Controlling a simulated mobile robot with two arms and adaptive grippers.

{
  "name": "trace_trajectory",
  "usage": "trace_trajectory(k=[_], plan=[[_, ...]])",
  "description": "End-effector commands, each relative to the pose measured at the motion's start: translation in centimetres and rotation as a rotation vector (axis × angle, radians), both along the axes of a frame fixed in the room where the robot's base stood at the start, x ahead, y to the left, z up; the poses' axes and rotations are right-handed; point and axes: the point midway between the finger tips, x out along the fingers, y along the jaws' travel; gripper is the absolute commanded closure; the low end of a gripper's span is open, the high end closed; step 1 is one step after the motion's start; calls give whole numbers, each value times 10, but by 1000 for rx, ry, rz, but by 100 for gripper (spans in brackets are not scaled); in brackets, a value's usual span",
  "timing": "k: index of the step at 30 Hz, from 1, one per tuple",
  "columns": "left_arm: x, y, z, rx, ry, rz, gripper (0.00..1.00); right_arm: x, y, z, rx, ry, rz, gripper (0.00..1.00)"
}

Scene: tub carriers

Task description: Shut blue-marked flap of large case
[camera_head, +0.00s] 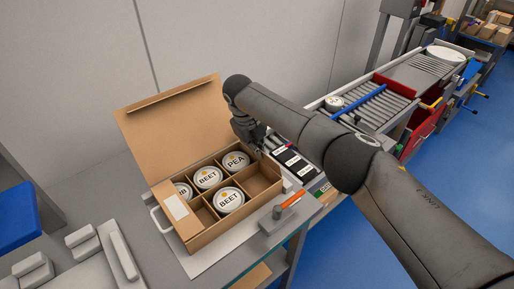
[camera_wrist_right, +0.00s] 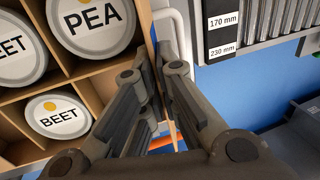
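The large case is a brown cardboard box (camera_head: 205,237) on the grey bench, with a big flap (camera_head: 170,118) standing up open at its back. Inside are cells with round white tins: a PEA tin (camera_head: 236,160), two BEET tins and one partly hidden at the left; other cells are empty. My right gripper (camera_head: 257,150) points down by the case's back right corner, close to its right wall. In the right wrist view, its fingers (camera_wrist_right: 163,62) are close together beside that wall; contact is unclear. My left gripper is out of view.
A tool with an orange handle (camera_head: 290,201) lies right of the case. Black labelled strips (camera_head: 292,162) and a roller conveyor (camera_head: 370,105) stand behind right. A blue object (camera_head: 17,215) and grey blocks (camera_head: 82,240) are at left. A wall rises behind.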

Motion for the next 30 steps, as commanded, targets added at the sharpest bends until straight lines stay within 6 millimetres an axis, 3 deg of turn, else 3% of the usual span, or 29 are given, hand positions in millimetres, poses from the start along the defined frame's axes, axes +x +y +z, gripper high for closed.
trace_trajectory(k=[8,21,30], plan=[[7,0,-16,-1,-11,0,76,-4,6,-6,-109,-80,4,100],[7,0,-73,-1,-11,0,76,-12,17,-17,-364,-268,2,100],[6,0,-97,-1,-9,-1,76,-15,21,-18,-462,-339,1,100]])
